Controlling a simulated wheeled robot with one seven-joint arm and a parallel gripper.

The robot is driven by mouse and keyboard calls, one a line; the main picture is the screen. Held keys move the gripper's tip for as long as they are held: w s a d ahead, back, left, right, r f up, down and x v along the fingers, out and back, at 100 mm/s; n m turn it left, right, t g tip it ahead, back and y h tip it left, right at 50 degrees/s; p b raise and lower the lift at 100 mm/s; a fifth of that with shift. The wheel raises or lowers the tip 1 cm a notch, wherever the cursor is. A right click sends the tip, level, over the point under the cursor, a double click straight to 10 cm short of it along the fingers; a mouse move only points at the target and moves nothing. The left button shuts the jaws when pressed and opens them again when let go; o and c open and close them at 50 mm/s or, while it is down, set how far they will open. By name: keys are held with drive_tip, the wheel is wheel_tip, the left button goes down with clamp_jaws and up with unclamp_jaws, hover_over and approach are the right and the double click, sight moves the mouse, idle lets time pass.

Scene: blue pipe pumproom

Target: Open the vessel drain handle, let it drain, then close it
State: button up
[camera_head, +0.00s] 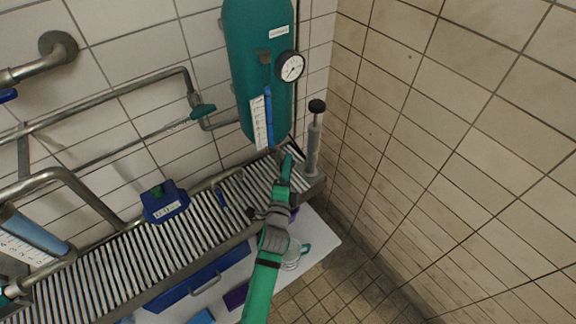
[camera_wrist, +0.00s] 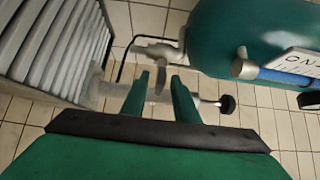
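The teal vessel (camera_head: 258,60) stands upright against the tiled wall; its lower part shows in the wrist view (camera_wrist: 230,40). A grey drain fitting (camera_wrist: 157,50) comes out of its end. A thin grey handle (camera_wrist: 160,80) on the fitting shows between my fingers. My gripper (camera_wrist: 163,85) has its two green fingers apart on either side of the handle, with a visible gap; I cannot tell whether either touches it. In the head view, my gripper (camera_head: 286,165) is just below the vessel, and the handle is hidden there.
A grey hand pump (camera_head: 313,145) with a black knob stands close right of my gripper. A slatted grey rack (camera_head: 150,245) runs along the wall, with a blue box (camera_head: 165,203) on it. A gauge (camera_head: 290,66) is on the vessel. A glass jug (camera_head: 292,256) stands on the white surface below.

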drive_tip(key=shift+w, duration=0.3)
clamp_jaws()
idle(0.4)
drive_tip(key=shift+f+n+t, duration=0.1)
drive_tip(key=shift+n+t, duration=0.5)
drive_tip(key=shift+n, duration=0.1)
drive_tip(key=n+t, duration=0.2)
drive_tip(key=n+t+y, duration=0.1)
drive_tip(key=n, duration=0.2)
drive_tip(key=shift+t+y, duration=0.3)
drive_tip(key=shift+t, duration=0.1)
drive_tip(key=n+t+y, duration=0.1)
drive_tip(key=n+y, duration=0.2)
drive_tip(key=n, duration=0.1)
drive_tip(key=n+t+y, duration=0.1)
drive_tip(key=n+y, duration=0.2)
drive_tip(key=n, duration=0.1)
drive_tip(key=shift+t, duration=0.3)
drive_tip(key=n+g+y, duration=0.1)
drive_tip(key=n+y, duration=0.2)
drive_tip(key=n, duration=0.1)
drive_tip(key=n+g+y, duration=0.1)
drive_tip(key=n+y, duration=0.3)
drive_tip(key=n+g+y, duration=0.1)
drive_tip(key=n+y, duration=0.3)
drive_tip(key=shift+d+n+g, duration=0.1)
drive_tip(key=shift+n+g, duration=0.2)
drive_tip(key=shift+n+g+y, duration=0.3)
drive_tip(key=shift+n+y, duration=0.1)
drive_tip(key=shift+n, duration=0.1)
